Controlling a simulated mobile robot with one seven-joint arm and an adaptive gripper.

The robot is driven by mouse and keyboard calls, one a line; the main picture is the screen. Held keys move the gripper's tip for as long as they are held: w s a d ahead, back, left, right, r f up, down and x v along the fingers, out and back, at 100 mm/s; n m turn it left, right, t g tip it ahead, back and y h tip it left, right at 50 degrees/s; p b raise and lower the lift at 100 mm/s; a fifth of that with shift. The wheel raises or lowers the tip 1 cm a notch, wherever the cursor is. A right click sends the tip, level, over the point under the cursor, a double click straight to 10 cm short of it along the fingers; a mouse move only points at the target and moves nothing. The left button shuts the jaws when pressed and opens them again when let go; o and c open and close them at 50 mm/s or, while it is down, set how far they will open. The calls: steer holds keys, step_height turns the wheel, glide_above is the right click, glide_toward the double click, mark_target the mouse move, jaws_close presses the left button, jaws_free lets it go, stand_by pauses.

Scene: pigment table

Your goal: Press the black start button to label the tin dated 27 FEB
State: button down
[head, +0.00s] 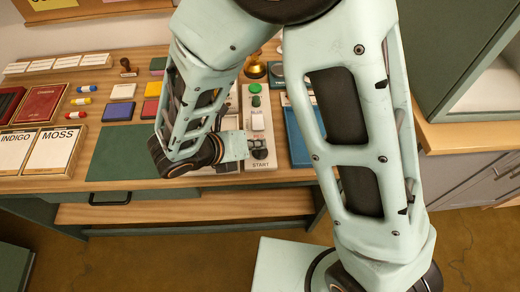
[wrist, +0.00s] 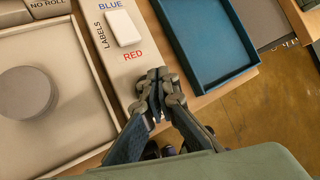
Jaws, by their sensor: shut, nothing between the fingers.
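The control panel (head: 248,104) is a light strip with a START label at its near end. It also shows in the wrist view (wrist: 113,62), with a white switch (wrist: 123,27) between the words BLUE and RED. My gripper (head: 260,150) is shut and empty over the panel's near end, just above the START label. In the wrist view my fingertips (wrist: 152,112) are together past the word RED. I cannot make out the black start button; my fingers cover that area. A grey round tin (wrist: 26,92) lies in a beige tray (wrist: 82,128) left of the panel. No date is readable on it.
A blue tray (wrist: 245,68) lies right of the panel. A green mat (head: 120,150), colour pads and INDIGO and MOSS cards (head: 50,151) lie to the left. A cabinet (head: 440,60) stands at right.

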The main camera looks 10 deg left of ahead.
mark_target(258, 153)
steer(key=shift+f+b, duration=0.3)
steer(key=shift+f, duration=0.15)
steer(key=shift+f+b, duration=0.4)
steer(key=shift+f, duration=0.1)
stand_by(0.6)
steer(key=shift+r+p, duration=0.9)
steer(key=shift+r, duration=0.15)
steer(key=shift+r+p, duration=2.2)
steer(key=shift+r, duration=0.2)
